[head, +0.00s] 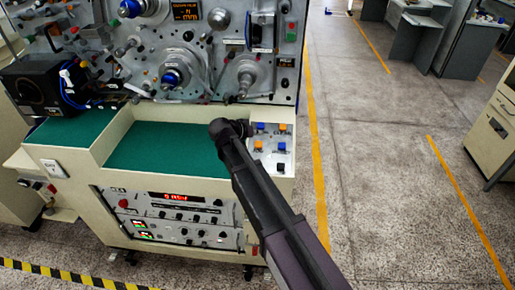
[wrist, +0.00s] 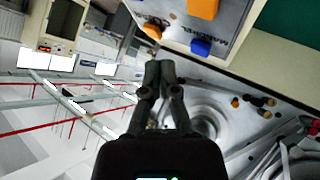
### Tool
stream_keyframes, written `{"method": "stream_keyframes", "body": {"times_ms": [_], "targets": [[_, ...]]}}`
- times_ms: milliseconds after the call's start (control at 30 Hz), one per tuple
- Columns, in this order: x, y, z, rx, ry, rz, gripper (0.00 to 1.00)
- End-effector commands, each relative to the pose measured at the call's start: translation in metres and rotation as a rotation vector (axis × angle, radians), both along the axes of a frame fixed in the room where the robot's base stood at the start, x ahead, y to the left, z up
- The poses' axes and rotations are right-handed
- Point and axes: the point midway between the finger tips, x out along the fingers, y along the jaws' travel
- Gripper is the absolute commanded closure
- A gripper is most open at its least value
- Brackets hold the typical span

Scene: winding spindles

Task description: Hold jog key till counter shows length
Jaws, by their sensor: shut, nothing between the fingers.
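The key panel (head: 272,150) sits at the right end of the console, with blue and orange keys. In the wrist view an orange key (wrist: 203,8), a blue key (wrist: 201,47) and a smaller orange key (wrist: 152,30) show at the top. Which is the jog key I cannot tell. My gripper (wrist: 164,66) is shut and empty; its fingertips appear just below the keys in that view, contact not visible. In the head view my arm ends left of the panel and the fingers are not clear. A red lit display (head: 175,197) is on the console front, digits too small to read.
The winding machine's upright panel (head: 205,45) with spindles and an orange-lit display (head: 186,10) stands behind the console. A green mat (head: 165,150) covers the console top. A black box (head: 40,85) stands at left. The floor right of the console is open.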

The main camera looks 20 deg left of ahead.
Motion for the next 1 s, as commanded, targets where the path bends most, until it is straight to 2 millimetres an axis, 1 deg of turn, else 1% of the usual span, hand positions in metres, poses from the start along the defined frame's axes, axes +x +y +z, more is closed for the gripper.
{"method": "stream_keyframes", "body": {"times_ms": [33,300,433,633,1000], "targets": [[0.002,0.001,-0.009,0.000,0.000,0.000,1.00],[0.008,0.002,-0.031,0.000,0.000,0.000,1.00],[0.010,0.002,-0.039,0.000,0.000,0.000,1.00],[0.012,0.003,-0.045,0.000,0.000,0.000,1.00],[0.012,0.002,-0.045,0.000,0.000,0.000,1.00]]}}
